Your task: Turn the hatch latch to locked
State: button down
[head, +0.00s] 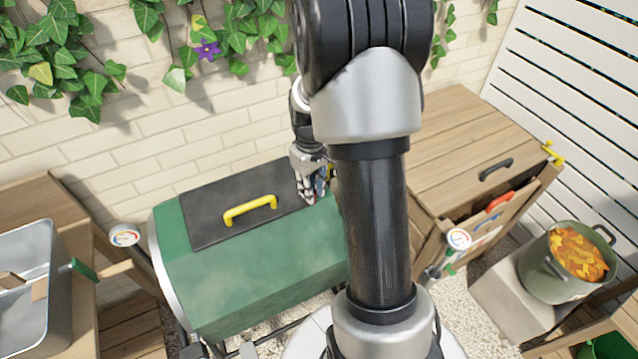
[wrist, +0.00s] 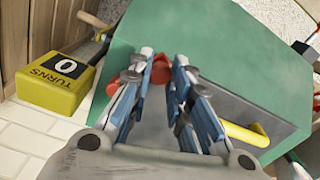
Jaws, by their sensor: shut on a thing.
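The green drum (head: 245,280) lies on its side with a dark hatch panel (head: 205,225) on top, which has a yellow handle (head: 250,209). A red latch (wrist: 160,72) shows between my fingertips in the wrist view, by the hatch's edge; another red bit of it shows left of the fingers. My gripper (wrist: 163,64) is shut on the latch, with the fingers on both sides of it. In the head view my gripper (head: 314,192) is at the right end of the hatch, and the latch is hidden. I cannot tell which way the latch is turned.
A yellow counter box reading "TURNS 0" (wrist: 55,85) sits beside the drum against the wall. A wooden cabinet (head: 465,145) stands to the right, and a pot of orange leaves (head: 570,265) beyond it. A metal basin (head: 30,280) is at the left. Ivy hangs above.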

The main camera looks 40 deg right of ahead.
jog(key=m, duration=0.1)
jog(key=w+a+m+p, duration=0.1)
jog(key=m, duration=0.1)
jog(key=shift+w+a+r, duration=0.1)
jog(key=shift+w, duration=0.15)
jog(key=w+m, duration=0.1)
jog(key=w+m+p, duration=0.1)
jog(key=m, duration=0.1)
jog(key=shift+a+m, duration=0.3)
jog(key=shift+a, duration=0.1)
jog(key=w+m+p, duration=0.1)
jog(key=w+m, duration=0.1)
jog(key=m, duration=0.1)
jog(key=shift+w+m, duration=0.7)
jog(key=shift+m, duration=0.5)
jog(key=c, duration=1.4)
grip_release()
jog(key=shift+c, duration=0.2)
